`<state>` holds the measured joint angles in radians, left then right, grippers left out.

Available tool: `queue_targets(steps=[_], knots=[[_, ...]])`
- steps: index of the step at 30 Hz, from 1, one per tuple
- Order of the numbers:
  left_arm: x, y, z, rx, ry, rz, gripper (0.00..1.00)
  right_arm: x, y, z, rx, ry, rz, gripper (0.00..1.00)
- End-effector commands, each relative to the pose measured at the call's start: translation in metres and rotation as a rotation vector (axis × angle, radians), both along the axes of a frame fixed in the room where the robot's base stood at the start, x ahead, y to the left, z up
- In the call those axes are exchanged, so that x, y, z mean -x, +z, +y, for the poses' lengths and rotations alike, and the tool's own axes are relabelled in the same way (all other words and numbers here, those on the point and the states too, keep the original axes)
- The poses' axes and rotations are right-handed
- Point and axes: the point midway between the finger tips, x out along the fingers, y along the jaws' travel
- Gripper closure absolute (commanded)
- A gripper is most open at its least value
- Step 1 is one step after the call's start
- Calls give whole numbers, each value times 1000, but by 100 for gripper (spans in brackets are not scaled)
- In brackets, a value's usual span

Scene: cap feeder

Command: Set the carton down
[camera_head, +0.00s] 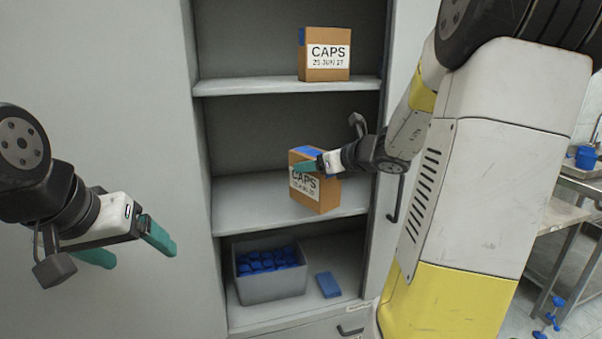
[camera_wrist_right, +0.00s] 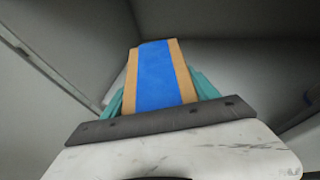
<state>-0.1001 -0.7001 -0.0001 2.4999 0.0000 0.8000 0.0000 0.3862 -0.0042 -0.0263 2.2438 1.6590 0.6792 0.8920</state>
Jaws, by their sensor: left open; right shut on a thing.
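A brown carton (camera_head: 316,192) with a white CAPS label is at the middle shelf (camera_head: 235,219) of the cabinet. My right gripper (camera_head: 308,167) is shut on this carton near its top. In the right wrist view the carton's top (camera_wrist_right: 155,75), with a blue strip, sits between the teal fingers. The carton looks slightly tilted; its lower edge is close to the shelf, and I cannot tell if it touches. My left gripper (camera_head: 128,247) is open and empty, left of the cabinet opening.
Another CAPS carton (camera_head: 324,65) stands on the top shelf. A grey bin (camera_head: 270,288) of blue caps and a flat blue block (camera_head: 328,285) are on the bottom shelf. The cabinet's side walls bound the shelves. The middle shelf is clear left of the carton.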

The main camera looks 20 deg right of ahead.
Motion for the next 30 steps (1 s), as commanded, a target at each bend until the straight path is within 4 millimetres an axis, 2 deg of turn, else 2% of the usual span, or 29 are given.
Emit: queue_targets(steps=[3,12,21,24,30], knots=[[0,0,0,0,0,0,17,-33,-1,2,-1,4,-1,100],[0,0,0,0,0,0,17,-113,0,5,-2,3,-2,100],[0,0,0,0,0,0,17,-179,0,8,-1,3,-3,100],[0,0,0,0,0,0,17,-177,-17,7,-3,2,3,100],[0,0,0,0,0,0,17,-176,-33,7,-3,2,-1,100]])
